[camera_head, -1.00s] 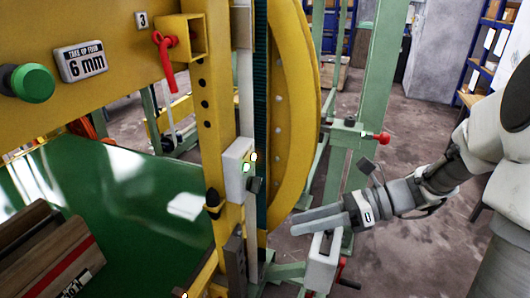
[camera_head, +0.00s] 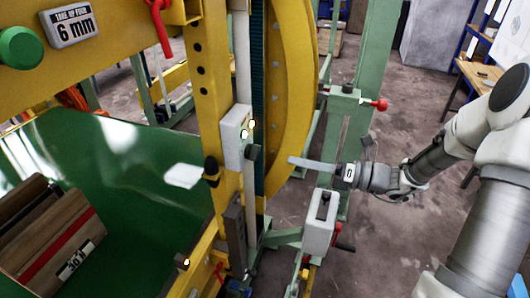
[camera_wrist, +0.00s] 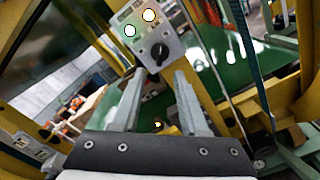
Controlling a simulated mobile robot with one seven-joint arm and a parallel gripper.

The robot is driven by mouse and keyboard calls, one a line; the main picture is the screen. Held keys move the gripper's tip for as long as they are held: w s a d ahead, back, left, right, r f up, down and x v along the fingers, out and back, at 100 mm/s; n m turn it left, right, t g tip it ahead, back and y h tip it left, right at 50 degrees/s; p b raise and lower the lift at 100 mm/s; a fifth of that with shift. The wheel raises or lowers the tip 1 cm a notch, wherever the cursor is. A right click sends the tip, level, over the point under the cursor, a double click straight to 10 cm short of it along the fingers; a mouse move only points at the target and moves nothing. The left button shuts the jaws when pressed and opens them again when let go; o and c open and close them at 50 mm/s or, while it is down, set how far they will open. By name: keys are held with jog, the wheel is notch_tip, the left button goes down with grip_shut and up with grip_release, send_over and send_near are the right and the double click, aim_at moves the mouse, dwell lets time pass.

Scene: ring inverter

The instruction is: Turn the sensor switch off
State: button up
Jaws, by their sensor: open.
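The sensor switch box (camera_head: 234,137) is a small pale box on the yellow upright, with two lit lamps, one yellowish and one greenish. Its black knob (camera_head: 252,152) sticks out on the right side. In the wrist view the box (camera_wrist: 166,38) is at the top centre, with its knob (camera_wrist: 160,54) below the lamps. My gripper (camera_head: 291,161) is to the right of the knob and points at it, apart from it. In the wrist view the open, empty fingers (camera_wrist: 160,76) lie left and right of the knob's line, with the knob just beyond the tips.
The yellow upright (camera_head: 207,85) and curved yellow ring (camera_head: 299,90) stand close to my fingers. A grey box (camera_head: 319,225) on the green frame sits below my gripper.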

aim_at(253, 152)
jog(key=x, duration=0.9)
grip_shut()
